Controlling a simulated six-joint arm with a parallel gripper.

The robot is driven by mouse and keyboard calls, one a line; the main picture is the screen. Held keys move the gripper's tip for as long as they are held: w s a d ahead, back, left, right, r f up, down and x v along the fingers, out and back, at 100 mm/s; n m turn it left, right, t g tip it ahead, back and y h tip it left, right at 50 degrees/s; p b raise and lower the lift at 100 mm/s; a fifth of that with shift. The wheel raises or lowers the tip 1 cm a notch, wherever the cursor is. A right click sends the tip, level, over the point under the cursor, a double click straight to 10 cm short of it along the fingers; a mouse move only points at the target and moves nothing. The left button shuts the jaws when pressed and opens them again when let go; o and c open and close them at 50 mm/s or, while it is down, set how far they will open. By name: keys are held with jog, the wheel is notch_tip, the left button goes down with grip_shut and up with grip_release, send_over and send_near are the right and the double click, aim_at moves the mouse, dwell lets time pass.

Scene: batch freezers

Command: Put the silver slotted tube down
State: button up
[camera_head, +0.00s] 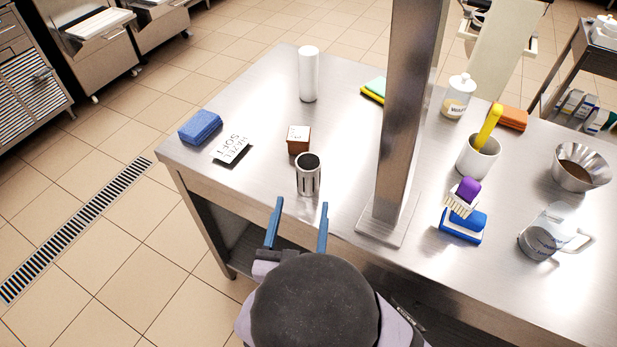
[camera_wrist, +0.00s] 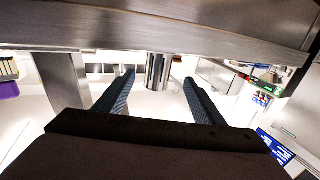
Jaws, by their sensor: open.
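The silver slotted tube (camera_head: 308,179) stands upright on the steel table, near its front edge, with a dark top and dark slots. My gripper (camera_head: 301,204) is open, with its two blue fingers spread and pointing at the tube from the front. Nothing is held between the fingers, and the tube appears just beyond their tips. In the wrist view the tube (camera_wrist: 159,70) shows between the open fingers, and the picture looks upside down. Whether the fingertips overlap the tube's sides is hard to tell.
A brown box (camera_head: 299,139) stands close behind the tube, and a label card (camera_head: 232,149) and blue sponge (camera_head: 200,127) lie to the left. A white roll (camera_head: 309,74) stands farther back. A steel post (camera_head: 402,130) rises on the right. Bare steel (camera_head: 345,150) separates tube and post.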

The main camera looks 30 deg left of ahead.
aim_at(307, 183)
jog(key=shift+r+p+x, duration=0.15)
jog(key=shift+p+x, duration=0.55)
jog(key=shift+x, duration=0.95)
jog(key=shift+r+p+x, duration=0.15)
jog(key=shift+p+x, duration=0.5)
jog(key=shift+x, duration=1)
jog(key=shift+w, duration=0.4)
jog(key=c, duration=1.3)
jog(key=shift+r, duration=0.15)
jog(key=shift+r, duration=4.8)
jog(key=shift+r+p, duration=1.85)
jog(key=shift+r, duration=0.15)
